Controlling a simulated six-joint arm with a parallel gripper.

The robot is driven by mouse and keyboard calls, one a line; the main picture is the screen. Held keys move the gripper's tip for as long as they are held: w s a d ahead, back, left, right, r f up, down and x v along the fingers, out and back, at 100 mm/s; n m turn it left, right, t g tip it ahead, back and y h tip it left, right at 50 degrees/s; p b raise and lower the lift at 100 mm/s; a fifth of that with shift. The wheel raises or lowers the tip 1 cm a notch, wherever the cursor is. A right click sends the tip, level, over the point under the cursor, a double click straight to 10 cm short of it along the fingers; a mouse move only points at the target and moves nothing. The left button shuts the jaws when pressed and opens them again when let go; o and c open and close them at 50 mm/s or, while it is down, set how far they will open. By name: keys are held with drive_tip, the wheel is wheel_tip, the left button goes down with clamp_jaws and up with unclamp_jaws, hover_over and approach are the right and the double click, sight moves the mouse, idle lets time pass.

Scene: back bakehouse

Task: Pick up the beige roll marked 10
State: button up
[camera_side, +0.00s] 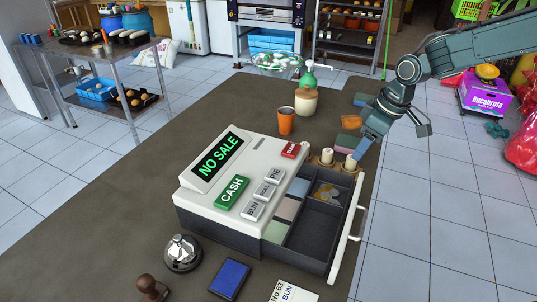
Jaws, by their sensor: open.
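Small beige rolls stand upright at the back end of the cash register's open drawer (305,245). One beige roll (327,157) is at the left and another beige roll (350,164) is to its right. No number on either can be read at this size, so I cannot tell which is marked 10. My gripper (356,157) points down at the right-hand roll, its tips at or just above the roll's top. It is open. Whether its fingers stand around the roll or only beside it is hidden by the gripper itself.
The cash register (235,180) stands left of the drawer. An orange cup (286,121), a jar (306,103) and a green pump bottle (310,76) stand behind. Several coloured blocks lie near my arm. A bell (182,253), a stamp (151,288) and a blue pad (229,279) are in front.

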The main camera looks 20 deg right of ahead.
sight(351, 164)
drive_tip(key=shift+f, duration=0.1)
drive_tip(key=shift+x, duration=2.45)
drive_tip(key=shift+w+a, duration=0.1)
drive_tip(key=shift+w, duration=0.1)
drive_tip(key=shift+c, duration=0.2)
clamp_jaws()
